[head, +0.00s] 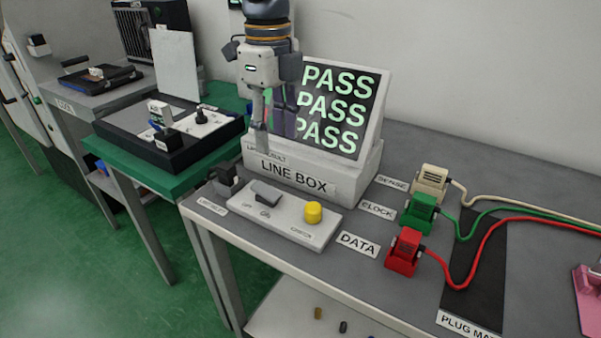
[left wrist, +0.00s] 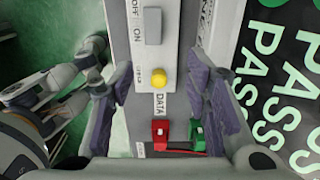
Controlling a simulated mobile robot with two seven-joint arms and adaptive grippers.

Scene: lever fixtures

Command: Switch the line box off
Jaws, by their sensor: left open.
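The line box (head: 310,176) stands on the grey bench, its screen showing PASS in several rows. On the white panel in front of it is a grey rocker switch (head: 266,192) with OFF and ON printed along its near edge. I cannot tell for sure which end is pressed. The switch also shows at the top of the left wrist view (left wrist: 152,26). My left gripper (head: 275,142) is open and empty, pointing down in front of the screen, apart from the switch. In the left wrist view its fingers flank the panel.
A yellow check button (head: 313,212) sits right of the switch. Red (head: 403,253), green (head: 419,211) and cream (head: 431,181) plugs with cables stand further right. A small dark fixture (head: 226,180) is at the panel's left. A green table (head: 170,183) with a black tray stands left.

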